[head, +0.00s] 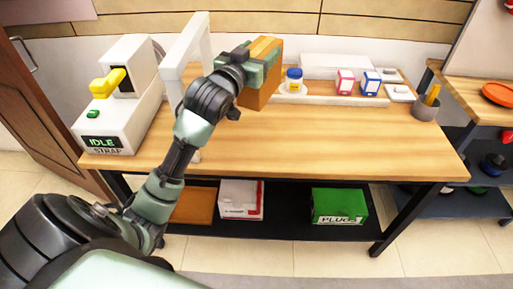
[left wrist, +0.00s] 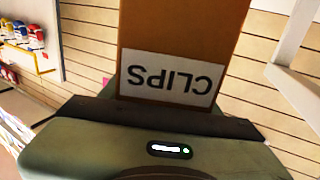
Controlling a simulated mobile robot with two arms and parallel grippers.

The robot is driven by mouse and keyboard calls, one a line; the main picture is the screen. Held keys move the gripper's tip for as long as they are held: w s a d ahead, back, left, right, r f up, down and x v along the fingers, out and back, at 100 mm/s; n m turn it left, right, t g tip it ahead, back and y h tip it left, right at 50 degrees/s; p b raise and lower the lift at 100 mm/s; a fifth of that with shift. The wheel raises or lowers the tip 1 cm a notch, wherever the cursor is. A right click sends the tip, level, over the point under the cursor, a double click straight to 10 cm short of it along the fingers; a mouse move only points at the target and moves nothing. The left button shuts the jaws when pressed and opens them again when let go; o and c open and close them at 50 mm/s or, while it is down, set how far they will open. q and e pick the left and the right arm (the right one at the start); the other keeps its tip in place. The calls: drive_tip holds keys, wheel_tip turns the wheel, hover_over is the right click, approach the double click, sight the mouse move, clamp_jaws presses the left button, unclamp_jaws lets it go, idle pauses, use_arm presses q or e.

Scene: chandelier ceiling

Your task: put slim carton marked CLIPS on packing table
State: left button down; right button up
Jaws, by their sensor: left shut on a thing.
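The slim carton (head: 258,94) is orange-brown and is held up above the packing table (head: 300,150), over its back half. The left wrist view shows the same carton (left wrist: 185,35) close up, with a white label reading CLIPS upside down. My left gripper (head: 256,68) is shut on the carton. The gripper covers part of the carton in the head view. Whether the carton's lower edge touches the tabletop cannot be told. My right gripper is not in view.
A white machine marked IDLE STRAP (head: 118,110) stands at the table's left end. A small jar (head: 294,80), small boxes (head: 346,82) and a grey pen cup (head: 426,106) stand along the back. A green PLUGS box (head: 340,205) is on the lower shelf. The front tabletop is clear.

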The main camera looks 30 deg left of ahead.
use_arm(q)
drive_tip(key=shift+a+f, duration=0.2)
drive_tip(key=shift+a, duration=0.05)
wheel_tip(320, 180, down, 19)
drive_tip(key=b, duration=0.1)
drive_tip(key=shift+b, duration=0.3)
drive_tip(key=shift+c, duration=1.9)
unclamp_jaws()
drive_tip(key=shift+f, duration=0.1)
